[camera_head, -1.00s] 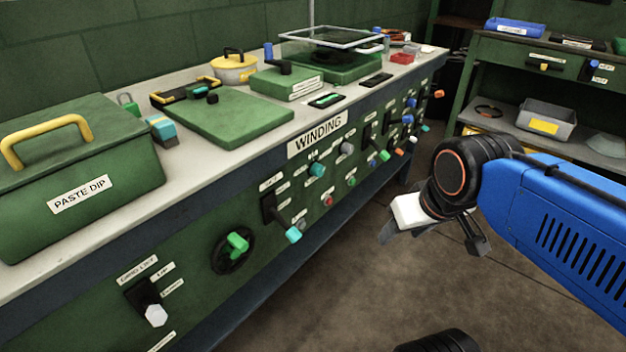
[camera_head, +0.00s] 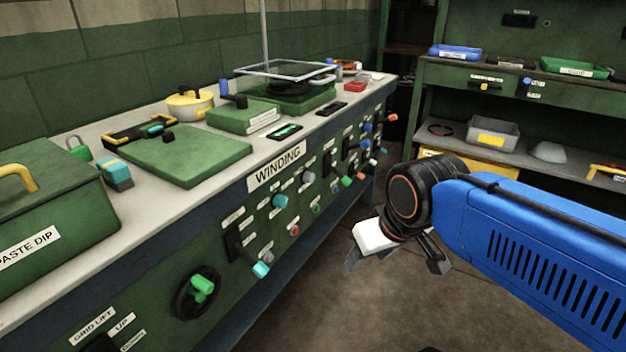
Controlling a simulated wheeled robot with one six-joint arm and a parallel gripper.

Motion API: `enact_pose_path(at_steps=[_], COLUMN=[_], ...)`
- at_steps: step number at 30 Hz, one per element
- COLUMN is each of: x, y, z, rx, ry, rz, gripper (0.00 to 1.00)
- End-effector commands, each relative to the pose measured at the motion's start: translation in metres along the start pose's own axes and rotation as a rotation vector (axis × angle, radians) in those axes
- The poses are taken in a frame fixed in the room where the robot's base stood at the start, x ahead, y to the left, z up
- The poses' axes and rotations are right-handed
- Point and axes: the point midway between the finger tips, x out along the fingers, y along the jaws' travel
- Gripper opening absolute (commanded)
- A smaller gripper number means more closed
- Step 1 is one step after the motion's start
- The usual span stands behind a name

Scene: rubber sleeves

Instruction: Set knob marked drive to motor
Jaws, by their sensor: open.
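The knob marked drive cannot be singled out, because most labels on the green panel are too small to read. Candidates on the panel under the WINDING sign (camera_head: 276,167) include a teal knob (camera_head: 279,201), a grey knob (camera_head: 309,176), a teal-tipped lever (camera_head: 260,269) and a green handwheel (camera_head: 201,288). Farther along are several blue, green and orange controls. My gripper (camera_head: 395,258) is open and empty. It hangs over the floor to the right of the panel, apart from every control. Its fingers are partly hidden by the wrist.
The bench top holds a green PASTE DIP box (camera_head: 50,225), a green board (camera_head: 185,158), a yellow pot (camera_head: 189,103) and a glass-topped frame (camera_head: 286,70). A shelf unit (camera_head: 518,100) with trays stands at the back right. The floor (camera_head: 330,310) between is clear.

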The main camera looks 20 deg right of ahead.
Motion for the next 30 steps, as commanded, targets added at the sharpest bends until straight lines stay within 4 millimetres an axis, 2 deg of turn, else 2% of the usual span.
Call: enact_pose_path(at_steps=[4, 8, 20, 30], x=[-0.001, -0.006, -0.012, 0.008], y=[0.000, 0.000, 0.011, 0.036], z=[-0.005, -0.028, -0.152, -0.259], rx=[-0.006, -0.035, -0.212, -0.367], ry=[-0.003, -0.014, -0.053, -0.059], rz=[-0.002, -0.012, -0.080, -0.151], gripper=[0.49, 0.49, 0.49, 0.49])
